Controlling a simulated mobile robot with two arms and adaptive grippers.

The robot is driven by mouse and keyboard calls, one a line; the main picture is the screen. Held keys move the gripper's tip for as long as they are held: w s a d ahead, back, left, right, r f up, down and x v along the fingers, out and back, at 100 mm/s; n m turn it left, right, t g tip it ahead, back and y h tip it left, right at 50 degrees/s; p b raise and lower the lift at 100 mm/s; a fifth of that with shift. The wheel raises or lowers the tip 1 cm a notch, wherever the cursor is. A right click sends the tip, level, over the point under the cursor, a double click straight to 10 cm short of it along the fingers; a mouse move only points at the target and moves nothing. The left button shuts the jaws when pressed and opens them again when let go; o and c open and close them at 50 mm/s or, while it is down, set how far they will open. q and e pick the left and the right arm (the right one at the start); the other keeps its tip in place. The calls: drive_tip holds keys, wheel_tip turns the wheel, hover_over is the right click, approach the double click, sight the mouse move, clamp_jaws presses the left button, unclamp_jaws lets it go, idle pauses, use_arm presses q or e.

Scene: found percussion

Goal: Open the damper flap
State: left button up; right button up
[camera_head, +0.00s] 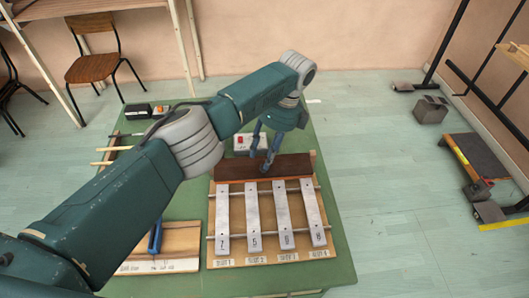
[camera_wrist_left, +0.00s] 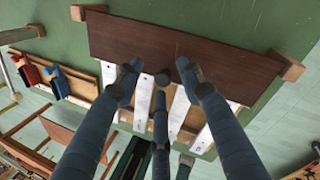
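The damper flap (camera_head: 250,168) is a dark brown board across the far end of a wooden frame holding several pale metal bars (camera_head: 252,220). In the left wrist view the flap (camera_wrist_left: 215,55) spans the top middle, with a wooden block at each end. A dark round knob (camera_wrist_left: 163,79) shows at its edge facing the bars. My left gripper (camera_head: 268,160) is over the flap. In the wrist view the fingers of my left gripper (camera_wrist_left: 157,76) are spread, with the knob between their tips; contact cannot be told. My right gripper is out of view.
The instrument stands on a green table (camera_head: 325,215). A wooden rack (camera_head: 180,240) with a blue-handled item lies left of the bars. A white box with a red button (camera_head: 243,142) is behind the flap. The table's right strip is clear.

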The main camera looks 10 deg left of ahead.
use_arm(q)
drive_tip(key=v, duration=0.7)
drive_tip(key=shift+r, duration=0.2)
drive_tip(key=shift+f, duration=0.1)
